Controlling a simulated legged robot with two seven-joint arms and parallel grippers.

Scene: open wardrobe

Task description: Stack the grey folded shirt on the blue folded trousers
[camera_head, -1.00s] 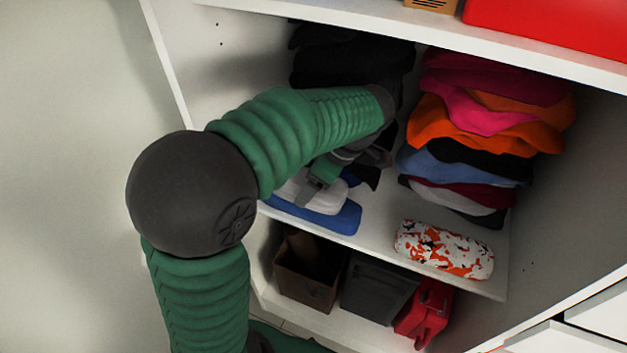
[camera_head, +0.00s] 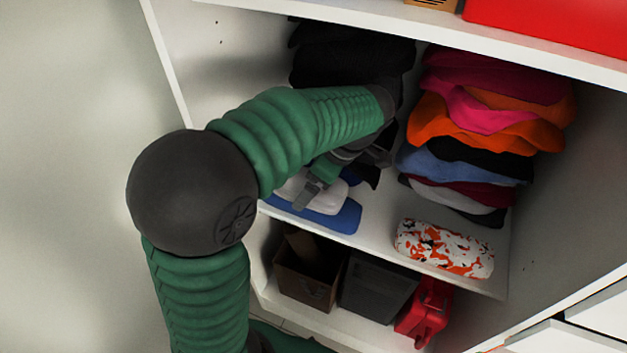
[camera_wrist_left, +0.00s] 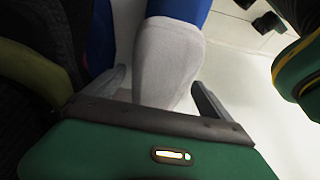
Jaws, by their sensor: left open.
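The grey folded shirt (camera_head: 328,201) lies on top of the blue folded trousers (camera_head: 340,220) on the wardrobe's middle shelf. In the left wrist view the shirt (camera_wrist_left: 168,62) lies between the two fingers, with blue trousers (camera_wrist_left: 186,8) showing past its end. My left gripper (camera_head: 311,191) is open, low over the shirt. In the left wrist view the gripper's fingers (camera_wrist_left: 158,85) stand on either side of the shirt, with a gap at the right finger; contact at the left finger is unclear. My arm hides the shirt's far part. My right gripper is out of view.
A tall pile of coloured clothes (camera_head: 480,125) stands to the right, and dark clothes (camera_head: 345,55) lie behind my arm. A patterned roll (camera_head: 443,249) lies at the shelf's front right. Boxes (camera_head: 378,288) stand below. Bare shelf (camera_head: 385,212) shows right of the trousers.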

